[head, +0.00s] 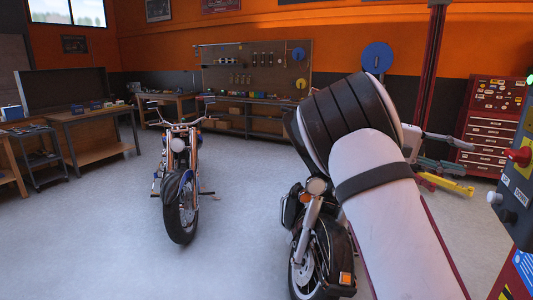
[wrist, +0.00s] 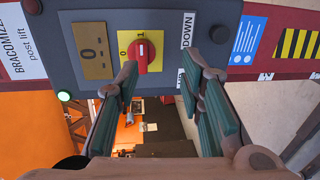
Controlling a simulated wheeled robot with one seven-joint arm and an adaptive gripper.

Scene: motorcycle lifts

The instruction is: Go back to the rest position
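My gripper (wrist: 168,78) shows in the wrist view with its two green-padded fingers spread apart and nothing between them. Behind the fingertips is a grey control panel (wrist: 185,18) with a red rotary switch (wrist: 141,58) on a yellow plate. The switch appears just beyond the fingers; the view does not show whether they touch it. A green lamp (wrist: 65,96) on the panel is lit. In the head view the panel (head: 515,195) is at the right edge, with its red switch (head: 520,156) visible. I cannot make out my gripper in the head view.
My arm covers part of a motorcycle (head: 317,245) at centre right. Another motorcycle (head: 180,190) stands left of it. A red tool cabinet (head: 490,125) is at the back right and a workbench (head: 90,135) at the left. The floor between bench and motorcycles is clear.

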